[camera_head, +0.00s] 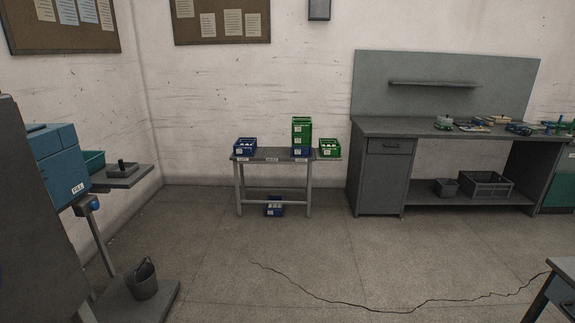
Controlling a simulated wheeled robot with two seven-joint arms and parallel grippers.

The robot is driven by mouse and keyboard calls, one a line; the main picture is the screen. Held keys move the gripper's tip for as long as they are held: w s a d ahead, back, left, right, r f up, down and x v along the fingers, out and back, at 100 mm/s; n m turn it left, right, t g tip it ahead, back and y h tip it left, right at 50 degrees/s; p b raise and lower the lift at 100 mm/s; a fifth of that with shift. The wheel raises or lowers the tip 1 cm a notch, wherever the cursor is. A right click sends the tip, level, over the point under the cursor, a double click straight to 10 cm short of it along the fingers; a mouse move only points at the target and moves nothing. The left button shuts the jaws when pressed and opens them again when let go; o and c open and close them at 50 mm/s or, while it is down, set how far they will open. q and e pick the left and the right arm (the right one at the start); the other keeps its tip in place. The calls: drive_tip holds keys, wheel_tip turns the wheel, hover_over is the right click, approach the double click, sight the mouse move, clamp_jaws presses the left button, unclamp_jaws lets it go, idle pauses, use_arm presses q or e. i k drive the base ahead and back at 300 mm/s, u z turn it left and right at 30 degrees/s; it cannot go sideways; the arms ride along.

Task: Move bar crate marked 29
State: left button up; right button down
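Several small crates with white labels are on and under a narrow grey table (270,154) against the back wall. A blue crate (245,147) stands at its left end. Right of the middle is a stack with a blue crate (300,153) at the bottom and green crates (301,130) above it. A green crate (329,149) with pale contents stands at the right end. Another blue crate (273,208) is low under the table. The label numbers are too small to read, so I cannot tell which is 29. Neither gripper is in view.
A grey workbench (440,127) with parts on top stands to the right; a grey crate (486,183) sits on its lower shelf. A machine with a blue box (58,163) and a bucket (142,280) are at left. A dark crack or cable (380,311) crosses the otherwise open floor.

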sight(247, 149)
drive_tip(key=u, duration=0.15)
drive_tip(key=i, duration=2.25)
drive_tip(key=u, duration=0.55)
drive_tip(key=i, duration=2.4)
drive_tip(key=u, duration=0.5)
drive_tip(key=i, duration=1.3)
drive_tip(key=u, duration=0.1)
